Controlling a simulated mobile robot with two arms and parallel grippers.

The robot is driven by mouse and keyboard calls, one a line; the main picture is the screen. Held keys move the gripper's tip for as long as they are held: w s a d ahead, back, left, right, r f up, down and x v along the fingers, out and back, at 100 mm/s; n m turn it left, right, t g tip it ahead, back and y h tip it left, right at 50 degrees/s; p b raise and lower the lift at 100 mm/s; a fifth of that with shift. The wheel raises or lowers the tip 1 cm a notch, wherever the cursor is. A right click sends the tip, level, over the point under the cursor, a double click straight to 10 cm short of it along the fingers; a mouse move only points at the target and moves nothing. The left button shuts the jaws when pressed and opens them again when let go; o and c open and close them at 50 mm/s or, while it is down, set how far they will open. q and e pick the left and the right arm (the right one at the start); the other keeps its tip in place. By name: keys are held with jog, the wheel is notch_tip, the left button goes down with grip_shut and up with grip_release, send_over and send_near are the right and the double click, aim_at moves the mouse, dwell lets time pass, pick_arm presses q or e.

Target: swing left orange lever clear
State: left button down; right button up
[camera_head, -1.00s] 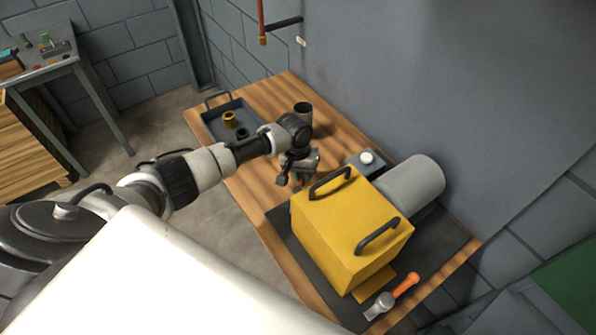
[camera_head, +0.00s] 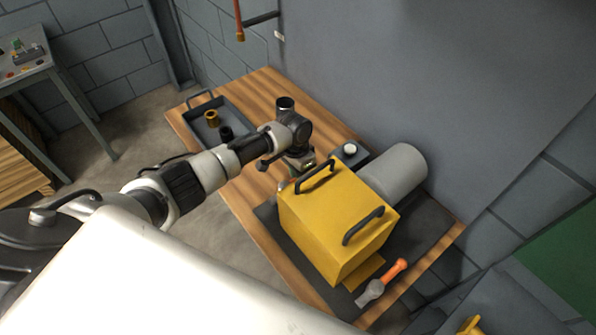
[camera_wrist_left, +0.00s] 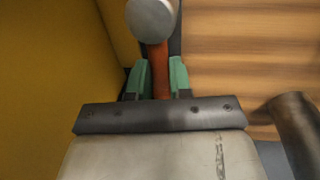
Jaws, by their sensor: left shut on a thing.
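The yellow casing (camera_head: 318,232) with two black handles stands on a dark mat on the wooden bench. My left gripper (camera_wrist_left: 160,80) is at the casing's left end; in the head view its fingertips are hidden by the casing. In the left wrist view its green fingers are shut on the orange lever (camera_wrist_left: 158,58), which has a round grey end. The yellow casing wall (camera_wrist_left: 50,70) is close beside it on the left. A second orange lever (camera_head: 394,271) with a grey end shows at the casing's right end. My right gripper is not in view.
A grey cylinder (camera_head: 398,172) lies behind the casing, with a dark box with a white button (camera_head: 349,150) beside it. A grey tray (camera_head: 234,108) and a dark cup (camera_head: 285,104) are at the bench's far left. The wall rises behind the bench.

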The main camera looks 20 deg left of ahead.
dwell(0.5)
pick_arm(q)
jog(key=c, duration=1)
grip_release()
jog(key=shift+r, duration=0.1)
jog(key=r, duration=0.3)
jog(key=a+r+b, duration=0.1)
jog(key=r, duration=0.6)
jog(key=shift+w+a+r, duration=0.2)
jog(key=shift+w+r, duration=0.05)
jog(key=shift+w, duration=0.1)
